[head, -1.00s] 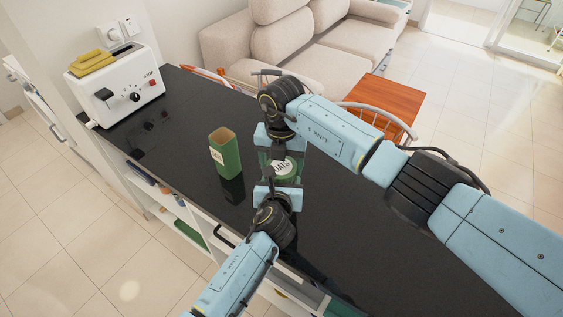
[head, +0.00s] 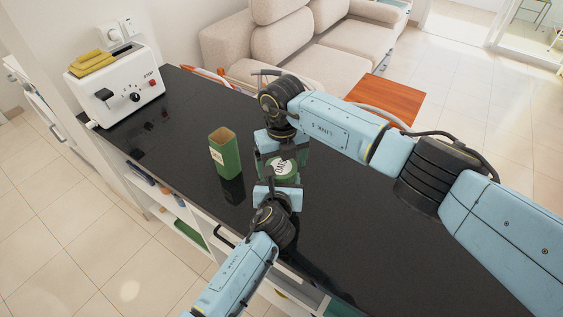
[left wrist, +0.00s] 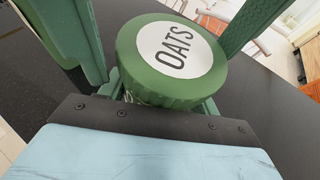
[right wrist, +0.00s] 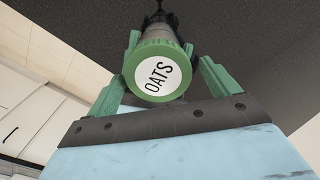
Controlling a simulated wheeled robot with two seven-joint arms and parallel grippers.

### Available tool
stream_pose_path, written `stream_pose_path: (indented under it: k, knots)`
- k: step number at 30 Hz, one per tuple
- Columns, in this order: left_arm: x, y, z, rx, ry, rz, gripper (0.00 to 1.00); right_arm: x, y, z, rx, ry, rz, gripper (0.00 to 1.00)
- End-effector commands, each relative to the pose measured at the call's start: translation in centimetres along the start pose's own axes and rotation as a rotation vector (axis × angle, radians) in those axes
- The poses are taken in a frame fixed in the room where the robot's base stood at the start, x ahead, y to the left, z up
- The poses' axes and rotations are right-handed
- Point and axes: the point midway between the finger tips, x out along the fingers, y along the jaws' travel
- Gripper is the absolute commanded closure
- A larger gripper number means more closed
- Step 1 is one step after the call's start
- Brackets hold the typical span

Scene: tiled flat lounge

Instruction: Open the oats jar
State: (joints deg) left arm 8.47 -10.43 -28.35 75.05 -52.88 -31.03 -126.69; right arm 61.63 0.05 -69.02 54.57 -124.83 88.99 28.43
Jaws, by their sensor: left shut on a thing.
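The oats jar has a green lid with a round white OATS label. In the head view the oats jar (head: 282,168) is on the black counter, between my two grippers. My left gripper (head: 280,183) comes from the near side and is shut on the jar, its fingers on either side below the lid. The left wrist view shows the lid (left wrist: 172,60) close up. My right gripper (head: 279,152) is on the far side. In the right wrist view its green fingers stand spread on either side of the lid (right wrist: 157,70), with a gap at the right finger. The jar body is mostly hidden.
A tall green open-topped box (head: 225,155) stands just left of the jar. A white toaster (head: 118,87) with yellow slices is at the counter's far left end. The black counter (head: 370,225) is bare at right. A sofa and an orange table (head: 385,98) lie beyond.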

Motion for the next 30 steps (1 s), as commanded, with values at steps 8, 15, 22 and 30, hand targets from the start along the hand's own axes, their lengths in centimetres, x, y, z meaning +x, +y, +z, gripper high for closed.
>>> stream_pose_path:
  k: [8, 15, 22, 30]
  knots:
    - [0.0, 0.0, -0.1, 0.001, 0.002, 0.001, 1.00, 0.0, 0.1, 0.0, 0.000, 0.000, 0.001, 0.09]
    - [0.0, 0.0, -0.1, 0.001, 0.002, 0.001, 1.00, -1.9, 0.1, 0.1, -0.001, -0.003, 0.001, 0.09]
    - [0.0, 0.0, -0.1, 0.001, 0.002, 0.000, 1.00, -4.5, 0.0, 0.0, 0.001, -0.002, 0.001, 0.13]
    - [0.0, 0.0, -0.1, 0.001, 0.002, 0.000, 1.00, -7.5, 0.1, 0.1, 0.136, -0.004, 0.001, 0.13]
